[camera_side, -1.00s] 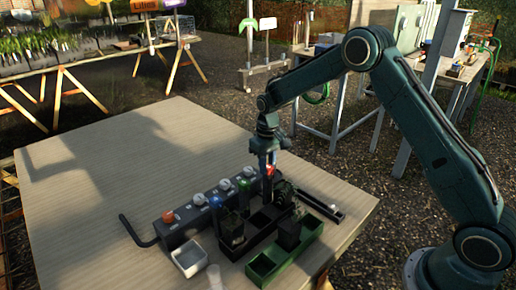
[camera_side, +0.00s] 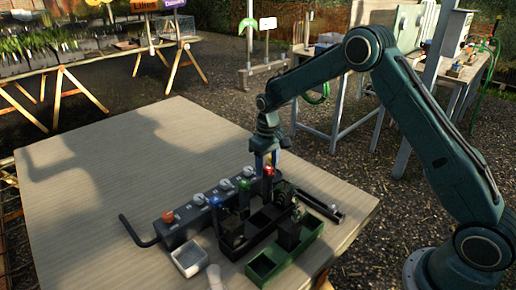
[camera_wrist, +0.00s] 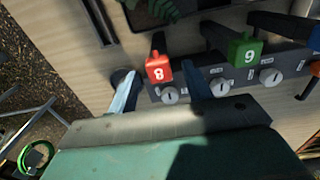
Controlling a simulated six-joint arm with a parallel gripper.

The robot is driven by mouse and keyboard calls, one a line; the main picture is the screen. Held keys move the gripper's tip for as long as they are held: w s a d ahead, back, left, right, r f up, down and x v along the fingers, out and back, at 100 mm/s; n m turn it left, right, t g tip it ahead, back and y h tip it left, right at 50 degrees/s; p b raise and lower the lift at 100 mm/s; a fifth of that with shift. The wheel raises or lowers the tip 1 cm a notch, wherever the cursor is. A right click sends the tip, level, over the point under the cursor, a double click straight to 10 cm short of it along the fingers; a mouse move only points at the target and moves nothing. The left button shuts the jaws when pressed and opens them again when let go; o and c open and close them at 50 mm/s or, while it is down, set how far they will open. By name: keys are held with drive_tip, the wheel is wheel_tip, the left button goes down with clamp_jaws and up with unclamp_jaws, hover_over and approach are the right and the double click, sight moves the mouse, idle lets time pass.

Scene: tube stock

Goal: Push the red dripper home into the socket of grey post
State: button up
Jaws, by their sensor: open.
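The red dripper (camera_side: 268,170), marked 8, sits at the top of a dark grey post (camera_side: 267,187) at the far end of the row. It also shows in the wrist view (camera_wrist: 159,69), with the post (camera_wrist: 157,42) running away behind it. How deep it sits in the socket cannot be told. My gripper (camera_side: 266,163) is open and empty, just above the dripper. In the wrist view its two blue fingers (camera_wrist: 160,92) stand apart, one to each side of the dripper, with visible gaps.
A green numbered dripper (camera_wrist: 245,51) and a blue one (camera_side: 215,201) stand on neighbouring posts. A dark control strip with knobs (camera_side: 197,199) runs alongside. A green tray (camera_side: 262,265) and a white box (camera_side: 190,258) are nearer.

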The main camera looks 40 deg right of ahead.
wheel_tip(320, 180, up, 13)
idle(0.6)
drive_tip(key=shift+r, duration=0.15)
idle(0.3)
drive_tip(key=s+a+r+t, duration=0.3)
drive_tip(key=s+r, duration=1)
drive_tip(key=s, duration=0.4)
drive_tip(key=s+a+f+t, duration=0.1)
drive_tip(key=s+f+t, duration=0.1)
drive_tip(key=s, duration=1.6)
drive_tip(key=shift+s+f+t, duration=0.3)
drive_tip(key=shift+s+f, duration=0.05)
drive_tip(key=shift+f, duration=0.15)
